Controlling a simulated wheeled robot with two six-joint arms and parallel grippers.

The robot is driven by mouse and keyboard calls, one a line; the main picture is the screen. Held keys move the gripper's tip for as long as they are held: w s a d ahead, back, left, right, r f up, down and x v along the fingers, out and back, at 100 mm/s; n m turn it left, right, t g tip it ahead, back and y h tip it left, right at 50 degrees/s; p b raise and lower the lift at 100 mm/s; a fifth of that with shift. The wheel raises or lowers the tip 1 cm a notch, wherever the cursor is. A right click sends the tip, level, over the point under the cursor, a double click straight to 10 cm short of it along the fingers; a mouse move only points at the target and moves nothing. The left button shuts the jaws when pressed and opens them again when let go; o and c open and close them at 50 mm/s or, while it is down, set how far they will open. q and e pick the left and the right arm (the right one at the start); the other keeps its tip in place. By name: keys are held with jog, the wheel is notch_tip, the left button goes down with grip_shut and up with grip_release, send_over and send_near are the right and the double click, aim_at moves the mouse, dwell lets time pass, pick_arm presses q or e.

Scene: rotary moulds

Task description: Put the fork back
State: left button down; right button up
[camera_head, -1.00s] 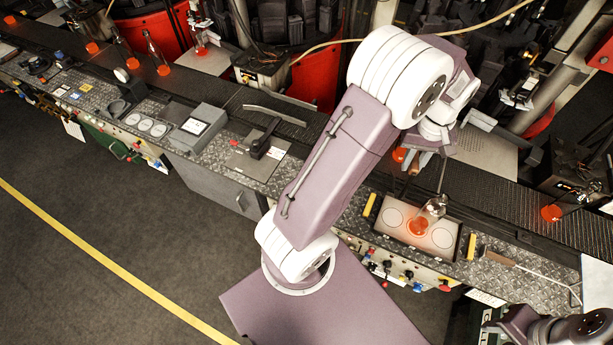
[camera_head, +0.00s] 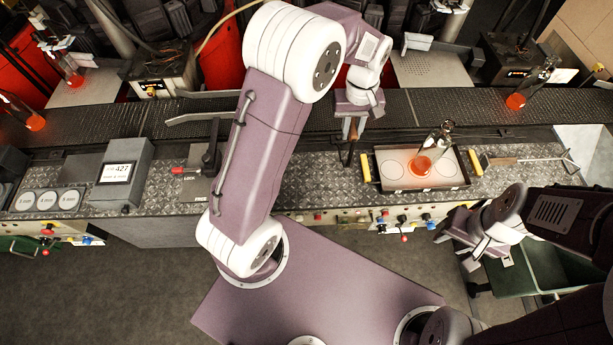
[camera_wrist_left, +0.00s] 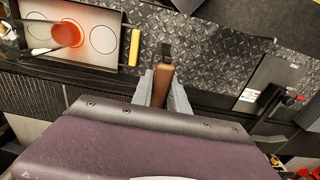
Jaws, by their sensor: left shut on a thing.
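My left gripper (camera_head: 350,128) is shut on a brown wooden handle, taken as the fork (camera_head: 346,155), just left of the hot plate. In the left wrist view, the fork's handle (camera_wrist_left: 163,82) with a dark end sits between the grey fingers (camera_wrist_left: 161,88); no tines can be made out. My right gripper (camera_head: 457,243) is in front of the bench at the right, its fingers apart and empty.
A clear bottle with a glowing orange base (camera_head: 424,163) stands on the hot plate (camera_head: 392,181), between yellow blocks. Another wooden-handled tool (camera_head: 503,162) lies to its right. The conveyor (camera_head: 290,118) runs behind, carrying glowing bottles (camera_head: 516,101). A lever (camera_head: 211,160) stands left.

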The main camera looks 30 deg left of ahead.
pick_arm(q)
jog(key=s+a+f+p, duration=0.2)
jog(key=s+a+f, duration=0.5)
jog(key=a+f, duration=0.2)
notch_tip(320, 180, down, 2)
jog(key=shift+s+a+f, duration=0.1)
jog(key=shift+s+a, duration=0.05)
jog(key=shift+s, duration=0.05)
jog(key=c, duration=1.3)
grip_release()
jog(key=shift+r+p, duration=0.25)
jog(key=shift+p, duration=0.05)
